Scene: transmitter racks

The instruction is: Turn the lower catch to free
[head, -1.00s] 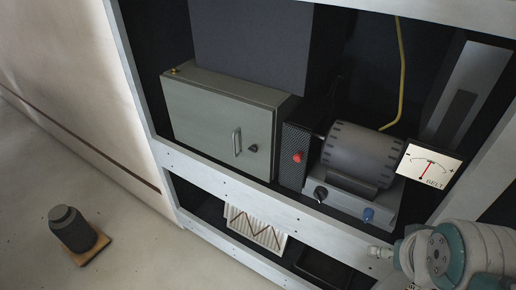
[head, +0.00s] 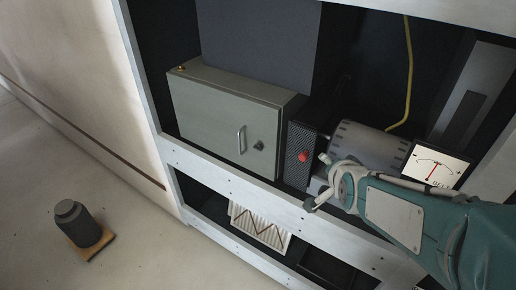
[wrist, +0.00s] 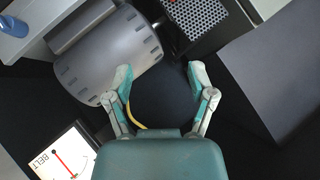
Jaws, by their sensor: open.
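A grey-green cabinet (head: 222,122) stands on the rack shelf with its door shut. Its door carries a metal handle (head: 241,140) and, right of that, a small dark catch (head: 258,146). I see only one such catch on the door and cannot tell its setting. My gripper (head: 318,182) is open and empty, right of the cabinet, in front of the motor's lower part and apart from the catch. In the wrist view the open fingers (wrist: 160,76) show before the dark rack interior; the catch is not in that view.
A perforated panel (head: 298,155) with a red knob (head: 303,156) stands between cabinet and motor (head: 368,146). A belt meter (head: 437,168) is at right. A white rail (head: 270,198) runs below the shelf. A yellow cable (head: 408,80) hangs behind. A dark weight (head: 76,222) sits on the floor.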

